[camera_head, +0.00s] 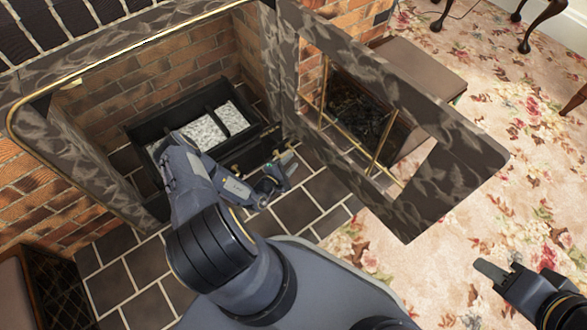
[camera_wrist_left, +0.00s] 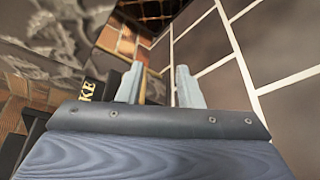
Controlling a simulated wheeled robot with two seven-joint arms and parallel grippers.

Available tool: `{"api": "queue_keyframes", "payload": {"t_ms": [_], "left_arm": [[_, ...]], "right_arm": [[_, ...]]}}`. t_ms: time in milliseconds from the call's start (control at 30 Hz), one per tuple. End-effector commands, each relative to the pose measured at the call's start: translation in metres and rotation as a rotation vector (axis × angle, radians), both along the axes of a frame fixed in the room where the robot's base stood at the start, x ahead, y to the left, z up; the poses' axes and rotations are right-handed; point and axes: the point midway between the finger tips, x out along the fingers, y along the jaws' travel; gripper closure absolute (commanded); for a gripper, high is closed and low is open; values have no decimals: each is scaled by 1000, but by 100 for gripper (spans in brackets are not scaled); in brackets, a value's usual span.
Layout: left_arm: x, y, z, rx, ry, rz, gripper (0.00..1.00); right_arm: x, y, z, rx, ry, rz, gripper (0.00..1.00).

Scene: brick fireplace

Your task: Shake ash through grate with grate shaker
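The dark metal grate (camera_head: 150,130) stands inside the brick fireplace opening, with pale grey ash (camera_head: 205,133) in its sections. Small brass-coloured fittings (camera_head: 236,168) show at its front edge, partly behind my left arm. I cannot tell which of them is the grate shaker. My left gripper (camera_head: 284,169) is just in front of the grate, over the dark hearth tiles. Gold letters "KE" (camera_wrist_left: 87,90) show on a black part beside the fingers. My right gripper (camera_head: 500,271) is over the carpet, away from the fireplace.
A marbled open frame panel (camera_head: 285,75) stands out from the fireplace's right side, close to my left arm. A dark container of coal-like pieces (camera_head: 358,115) shows through it. Dark hearth tiles (camera_head: 297,208) and floral carpet (camera_head: 520,200) are mostly clear.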

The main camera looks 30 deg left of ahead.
Motion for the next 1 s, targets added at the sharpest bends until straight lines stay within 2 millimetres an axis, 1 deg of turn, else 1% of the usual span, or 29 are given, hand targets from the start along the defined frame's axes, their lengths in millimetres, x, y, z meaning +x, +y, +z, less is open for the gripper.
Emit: {"api": "queue_keyframes", "payload": {"t_ms": [67, 167, 400, 533, 700, 933, 967, 1000], "left_arm": [[-6, -1, 3, -1, 1, 1, 67], [-19, -4, 7, -2, 3, 2, 67], [-64, -14, 15, -3, 3, 0, 67], [-82, -18, 17, -1, 3, -3, 67], [-92, -21, 17, -1, 2, -4, 67], [-93, -21, 17, -1, 1, -4, 67], [-93, -21, 17, -1, 1, -4, 69], [-93, -21, 17, -4, 1, -3, 74]], "right_arm": [[0, 0, 5, 0, 0, 0, 64], [0, 0, 14, 0, 0, 0, 64], [0, 0, 35, 0, 0, 0, 64], [0, 0, 41, 0, 0, 0, 64], [0, 0, 44, 0, 0, 0, 64], [0, 0, 43, 0, 0, 0, 64], [0, 0, 43, 0, 0, 0, 64], [0, 0, 43, 0, 0, 0, 64]]}}
